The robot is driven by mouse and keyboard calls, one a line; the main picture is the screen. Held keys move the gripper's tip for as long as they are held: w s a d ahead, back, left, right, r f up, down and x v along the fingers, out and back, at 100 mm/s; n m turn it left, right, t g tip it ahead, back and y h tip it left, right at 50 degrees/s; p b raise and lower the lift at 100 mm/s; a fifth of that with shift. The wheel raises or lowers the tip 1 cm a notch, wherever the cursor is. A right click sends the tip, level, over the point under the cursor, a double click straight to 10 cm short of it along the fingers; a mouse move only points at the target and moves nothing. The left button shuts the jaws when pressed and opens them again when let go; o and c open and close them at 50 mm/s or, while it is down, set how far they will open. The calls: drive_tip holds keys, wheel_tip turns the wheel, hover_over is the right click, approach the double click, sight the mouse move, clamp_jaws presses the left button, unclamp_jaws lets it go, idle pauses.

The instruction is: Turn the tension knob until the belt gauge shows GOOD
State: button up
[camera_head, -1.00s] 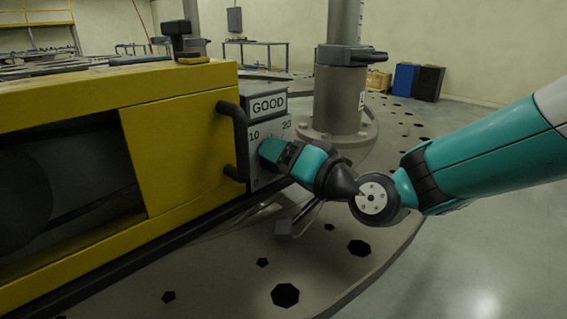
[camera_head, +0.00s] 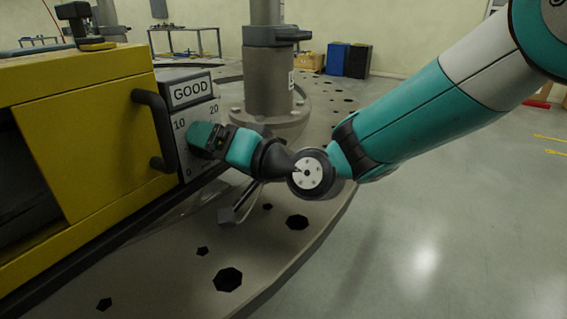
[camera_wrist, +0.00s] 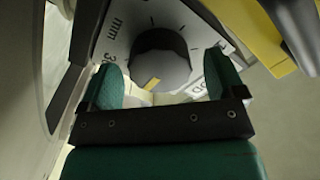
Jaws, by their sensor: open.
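The gauge sign (camera_head: 190,91) reads GOOD, above a pale dial panel (camera_head: 203,110) marked 0, 10 and 20 on the end of the yellow machine. The tension knob is hidden behind my gripper (camera_head: 206,138) in the head view. In the wrist view the knob (camera_wrist: 160,58) is round and dark grey, with a yellow pointer mark on its rim on the gripper side. My gripper is open at the dial. Its two green fingers stand apart on either side of the knob's near part; I cannot tell whether they touch it.
A black handle (camera_head: 152,130) on the yellow machine (camera_head: 95,135) stands close left of the dial. A grey post (camera_head: 266,85) rises behind my gripper. The round floor plate (camera_head: 275,255) has several dark holes. Open floor (camera_head: 440,230) lies to the right.

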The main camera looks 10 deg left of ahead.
drive_tip(key=b+v, duration=0.4)
drive_tip(key=v, duration=1.2)
drive_tip(key=shift+d+f, duration=0.1)
drive_tip(key=shift+d, duration=0.05)
drive_tip(key=shift+s+d, duration=0.1)
